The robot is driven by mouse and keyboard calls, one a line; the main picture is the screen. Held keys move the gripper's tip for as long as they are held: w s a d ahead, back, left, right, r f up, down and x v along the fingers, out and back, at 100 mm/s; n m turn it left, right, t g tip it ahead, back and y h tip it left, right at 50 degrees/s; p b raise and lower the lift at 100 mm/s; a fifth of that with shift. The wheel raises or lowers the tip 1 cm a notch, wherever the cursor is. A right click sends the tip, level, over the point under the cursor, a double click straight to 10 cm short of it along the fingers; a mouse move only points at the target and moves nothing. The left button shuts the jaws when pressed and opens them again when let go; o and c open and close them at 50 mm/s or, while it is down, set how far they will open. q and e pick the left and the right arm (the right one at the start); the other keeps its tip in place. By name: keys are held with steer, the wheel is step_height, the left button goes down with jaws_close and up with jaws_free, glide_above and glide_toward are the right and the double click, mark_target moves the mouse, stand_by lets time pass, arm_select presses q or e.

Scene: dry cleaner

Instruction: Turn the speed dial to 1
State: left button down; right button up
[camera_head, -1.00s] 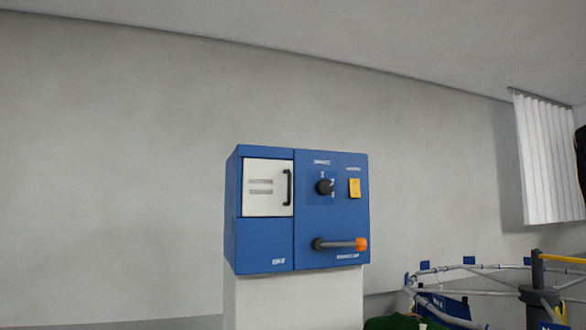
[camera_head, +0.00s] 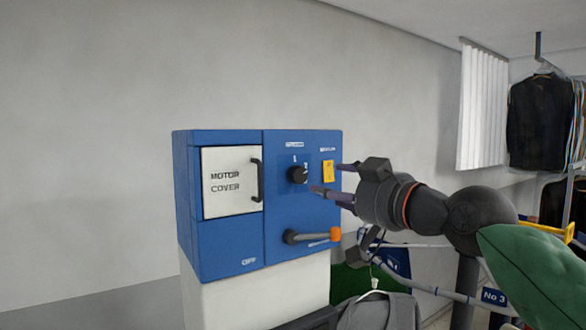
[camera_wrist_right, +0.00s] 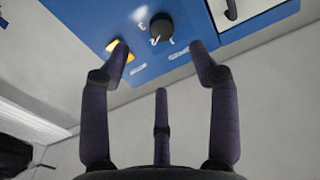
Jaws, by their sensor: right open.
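The black speed dial (camera_head: 297,175) is on the front of the blue control box (camera_head: 225,255), below a small white label. In the head view a "1" shows above it and a mark at its upper right. The dial also shows in the right wrist view (camera_wrist_right: 162,27), upside down, with a white pointer line. My right gripper (camera_head: 335,180) is open and empty, just right of the dial and apart from it. In the right wrist view its fingers (camera_wrist_right: 160,65) are spread below the dial. My left gripper is not in view.
A yellow switch (camera_head: 328,171) sits right of the dial, close to my fingers. A lever with an orange knob (camera_head: 336,234) is below. The white motor cover (camera_head: 230,183) is at left. A rail with garments (camera_head: 385,312) stands at lower right.

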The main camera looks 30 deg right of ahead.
mark_target(300, 177)
steer(key=w, duration=0.3)
steer(key=w+p, duration=0.1)
steer(key=w, duration=0.3)
steer(key=w+p, duration=0.1)
steer(key=w, duration=0.2)
steer(key=shift+w+a+r, duration=0.2)
steer(key=shift+w+a, duration=0.1)
steer(key=shift+a, duration=0.1)
steer(key=shift+f, duration=0.1)
steer(key=c, duration=1.1)
